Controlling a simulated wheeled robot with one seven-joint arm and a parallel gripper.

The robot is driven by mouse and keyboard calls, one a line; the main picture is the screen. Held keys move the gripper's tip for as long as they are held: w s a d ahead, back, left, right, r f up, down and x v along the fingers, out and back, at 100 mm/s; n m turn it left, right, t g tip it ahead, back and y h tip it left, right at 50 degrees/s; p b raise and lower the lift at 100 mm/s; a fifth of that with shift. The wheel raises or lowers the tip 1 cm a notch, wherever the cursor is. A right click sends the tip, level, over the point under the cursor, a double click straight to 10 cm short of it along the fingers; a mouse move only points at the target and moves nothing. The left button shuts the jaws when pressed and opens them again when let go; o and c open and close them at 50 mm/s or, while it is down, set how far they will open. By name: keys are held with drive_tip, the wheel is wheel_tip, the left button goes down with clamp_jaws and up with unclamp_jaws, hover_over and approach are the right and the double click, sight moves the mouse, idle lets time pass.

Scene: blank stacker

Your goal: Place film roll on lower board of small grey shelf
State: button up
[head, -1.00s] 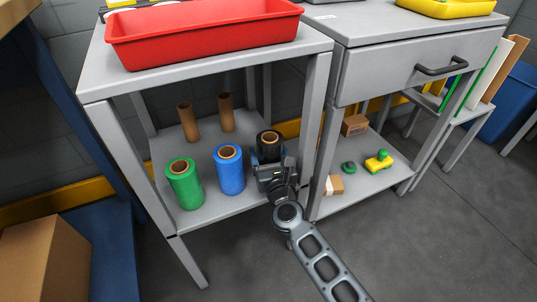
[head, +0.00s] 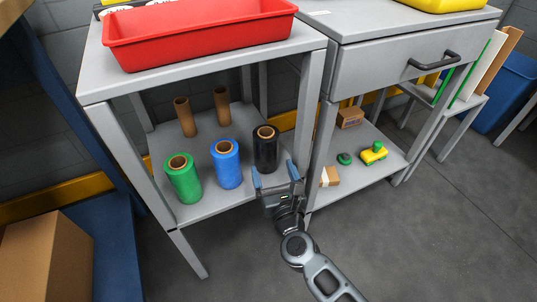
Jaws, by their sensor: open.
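A black film roll (head: 265,149) stands upright on the lower board (head: 212,203) of the small grey shelf, at the right of its front row. A blue film roll (head: 226,164) and a green film roll (head: 183,178) stand upright to its left on the same board. My gripper (head: 277,178) is open and empty at the board's front right edge, just in front of the black roll. Its two blue-tipped fingers are spread and appear apart from the roll.
Two brown cardboard tubes (head: 185,117) stand behind the rolls. A red tray (head: 200,38) sits on the shelf's top. Shelf legs (head: 310,110) stand close right of my gripper. A neighbouring drawer unit holds small boxes (head: 349,117) and a yellow-green item (head: 373,153) on its lower board.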

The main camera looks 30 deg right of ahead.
drive_tip(key=shift+s+a, duration=0.2)
drive_tip(key=shift+s, duration=0.55)
drive_tip(key=shift+s+a, duration=0.15)
drive_tip(key=shift+s, duration=0.55)
drive_tip(key=s+d+r+n+y, duration=0.1)
drive_tip(key=s+r+n, duration=0.1)
drive_tip(key=s+n, duration=0.9)
drive_tip(key=s+d+r+n+y, duration=0.1)
drive_tip(key=s+r+n, duration=0.1)
drive_tip(key=s+n, duration=0.85)
drive_tip(key=s+r+n+g, duration=0.1)
drive_tip(key=s+r+n, duration=0.4)
drive_tip(key=s+n, duration=0.3)
drive_tip(key=s+r+n+g+y, duration=0.1)
drive_tip(key=s+r+n, duration=0.4)
drive_tip(key=s+n, duration=0.3)
drive_tip(key=shift+s+a+r+n+g, duration=0.25)
drive_tip(key=shift+a+n+g, duration=0.1)
drive_tip(key=shift+a+g, duration=0.1)
